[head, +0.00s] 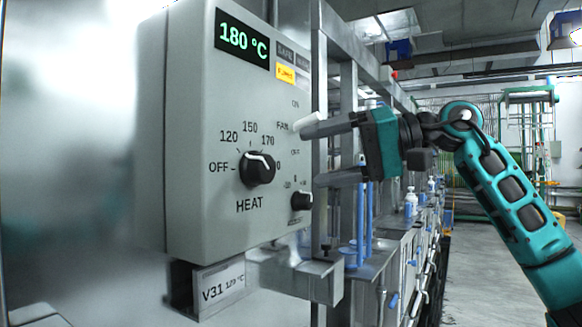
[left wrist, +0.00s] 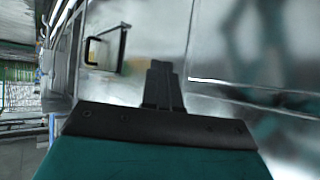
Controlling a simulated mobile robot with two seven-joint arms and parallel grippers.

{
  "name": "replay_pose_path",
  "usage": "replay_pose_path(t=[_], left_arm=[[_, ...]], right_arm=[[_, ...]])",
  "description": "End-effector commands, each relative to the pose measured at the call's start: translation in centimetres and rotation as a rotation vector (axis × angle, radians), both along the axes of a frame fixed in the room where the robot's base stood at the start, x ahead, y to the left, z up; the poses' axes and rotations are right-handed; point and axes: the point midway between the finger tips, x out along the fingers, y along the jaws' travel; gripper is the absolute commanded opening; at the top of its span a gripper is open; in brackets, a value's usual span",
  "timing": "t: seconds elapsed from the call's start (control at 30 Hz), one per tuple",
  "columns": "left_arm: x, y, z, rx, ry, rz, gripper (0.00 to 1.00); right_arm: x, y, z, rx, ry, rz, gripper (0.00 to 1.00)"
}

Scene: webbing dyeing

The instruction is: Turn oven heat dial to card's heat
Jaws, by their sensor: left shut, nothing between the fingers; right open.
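The grey oven control box (head: 185,130) fills the left of the head view. Its green display (head: 242,47) reads 180 °C. The black HEAT dial (head: 257,169) has marks OFF, 120, 150, 170 and one more partly hidden; its white pointer line sits near the top, but its exact setting is unclear. A card (head: 220,287) below the box reads V31 and a small temperature that I cannot read surely. My right gripper (head: 308,152) is open, to the right of the HEAT dial and apart from it. My left gripper (left wrist: 161,70) is shut and empty in the left wrist view.
A smaller black knob (head: 302,201) sits below right of the HEAT dial, with a FAN scale above. Blue rods (head: 361,215) and a steel bench with bottles stand behind my right gripper. A black handle (left wrist: 107,50) shows in the left wrist view.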

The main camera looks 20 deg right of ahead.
Motion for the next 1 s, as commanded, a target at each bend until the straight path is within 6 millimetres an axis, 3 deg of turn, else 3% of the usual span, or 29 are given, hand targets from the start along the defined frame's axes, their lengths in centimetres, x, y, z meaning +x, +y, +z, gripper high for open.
replay_pose_path(t=[0.1, 0.3, 1.0], left_arm=[[0.2, -0.2, 0.1, -0.003, -0.005, -0.003, 0.00], [0.4, -0.3, 0.3, -0.005, -0.012, -0.003, 0.00], [0.4, 0.0, 0.3, 0.000, -0.012, 0.000, 0.00]], right_arm=[[-1.1, -1.8, 0.4, 0.001, 0.000, -0.003, 0.79], [-2.1, -3.2, 0.8, 0.001, 0.000, -0.001, 0.79], [-2.2, -3.4, 0.9, 0.001, 0.001, 0.000, 0.79]])
